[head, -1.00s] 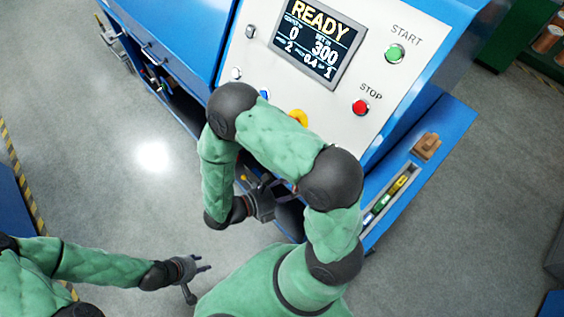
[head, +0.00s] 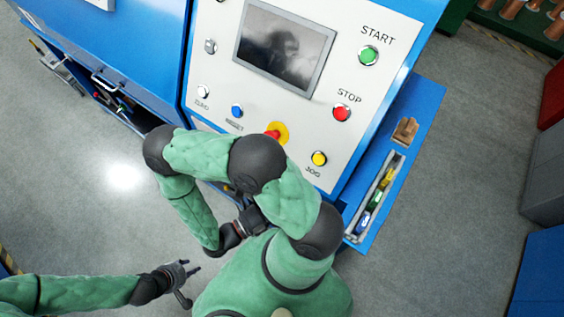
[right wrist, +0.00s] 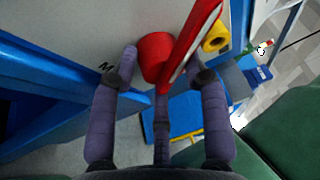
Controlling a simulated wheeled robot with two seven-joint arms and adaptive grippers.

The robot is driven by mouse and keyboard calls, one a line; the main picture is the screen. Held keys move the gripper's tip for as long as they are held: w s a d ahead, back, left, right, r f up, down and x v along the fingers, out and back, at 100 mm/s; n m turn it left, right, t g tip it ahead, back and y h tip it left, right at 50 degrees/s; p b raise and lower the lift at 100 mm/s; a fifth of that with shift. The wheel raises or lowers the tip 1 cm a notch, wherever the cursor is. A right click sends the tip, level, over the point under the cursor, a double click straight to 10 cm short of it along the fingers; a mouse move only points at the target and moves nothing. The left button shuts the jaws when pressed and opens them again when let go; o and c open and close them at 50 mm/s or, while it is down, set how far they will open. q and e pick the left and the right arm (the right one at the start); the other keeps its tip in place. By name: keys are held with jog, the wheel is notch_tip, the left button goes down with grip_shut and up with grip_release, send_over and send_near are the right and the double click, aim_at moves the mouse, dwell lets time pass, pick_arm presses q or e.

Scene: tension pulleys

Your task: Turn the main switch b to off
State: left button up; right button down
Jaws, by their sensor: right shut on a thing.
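In the right wrist view, the main switch b (right wrist: 155,52) shows as a red round body with a flat red handle rising toward the top right. A label beginning with "M" is on the pale panel beside it. My right gripper (right wrist: 166,68) is shut on the switch, with fingers on both sides of it. In the head view the switch is hidden, and my right gripper (head: 254,217) is partly covered by its arm below the panel. My left gripper (head: 192,285) is open and empty over the floor at the lower left.
The control panel has a dark screen (head: 284,48), a green START button (head: 369,55), a red STOP button (head: 341,112), a yellow JOG button (head: 319,158) and a red-on-yellow button (head: 276,132). A tool tray (head: 352,238) is on the right ledge.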

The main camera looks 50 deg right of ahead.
jog(key=shift+s+r+n+h, duration=0.15)
jog(key=shift+n+h, duration=0.25)
jog(key=shift+n, duration=0.5)
jog(key=shift+s, duration=0.1)
jog(key=c, duration=0.7)
grip_release()
jog(key=shift+c, duration=0.2)
jog(key=shift+d, duration=0.1)
jog(key=v, duration=0.8)
jog(key=shift+f, duration=0.25)
